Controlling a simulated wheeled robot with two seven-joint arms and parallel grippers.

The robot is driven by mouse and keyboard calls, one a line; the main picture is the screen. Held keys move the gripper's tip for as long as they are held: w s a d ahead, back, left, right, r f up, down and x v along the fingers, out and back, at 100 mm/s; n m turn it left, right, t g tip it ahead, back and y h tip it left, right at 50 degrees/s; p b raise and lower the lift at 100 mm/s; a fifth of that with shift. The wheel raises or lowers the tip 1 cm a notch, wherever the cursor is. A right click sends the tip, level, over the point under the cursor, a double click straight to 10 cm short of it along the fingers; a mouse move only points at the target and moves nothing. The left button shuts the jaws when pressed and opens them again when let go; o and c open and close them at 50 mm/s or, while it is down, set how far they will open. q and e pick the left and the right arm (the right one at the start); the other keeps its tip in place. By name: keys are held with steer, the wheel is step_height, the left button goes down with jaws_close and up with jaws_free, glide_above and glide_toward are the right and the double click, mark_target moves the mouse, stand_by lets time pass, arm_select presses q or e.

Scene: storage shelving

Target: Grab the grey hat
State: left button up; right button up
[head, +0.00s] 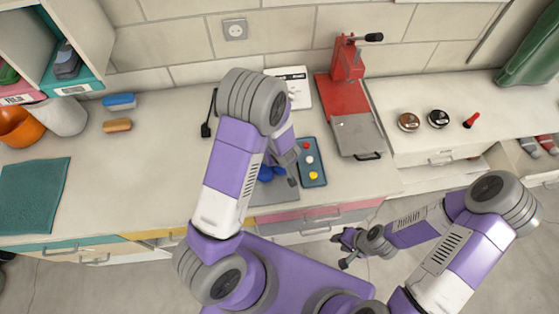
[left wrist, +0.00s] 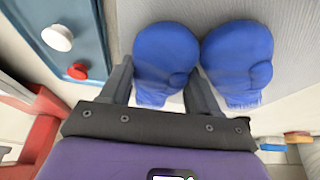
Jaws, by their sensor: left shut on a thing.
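No hat that I can make out clearly as grey shows in either view. A pair of blue mitten-like gloves lies on the counter, seen in the left wrist view as a left glove (left wrist: 165,58) and a right glove (left wrist: 238,58). Only a blue patch of them (head: 267,174) shows in the head view, partly hidden by my left arm. My left gripper (head: 284,170) is over them, its two fingers on either side of the left glove and shut on it. My right gripper (head: 345,249) is open and empty, below the counter's front edge.
A blue panel with coloured knobs (head: 311,162) lies just right of my left gripper. A red press (head: 347,62) stands behind it. A cubby (head: 88,35) holds a dark grey-blue item (head: 67,62).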

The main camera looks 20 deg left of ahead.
arm_select(q)
steer(key=shift+w+r, duration=0.1)
steer(key=shift+f, duration=0.2)
steer(key=o, duration=0.8)
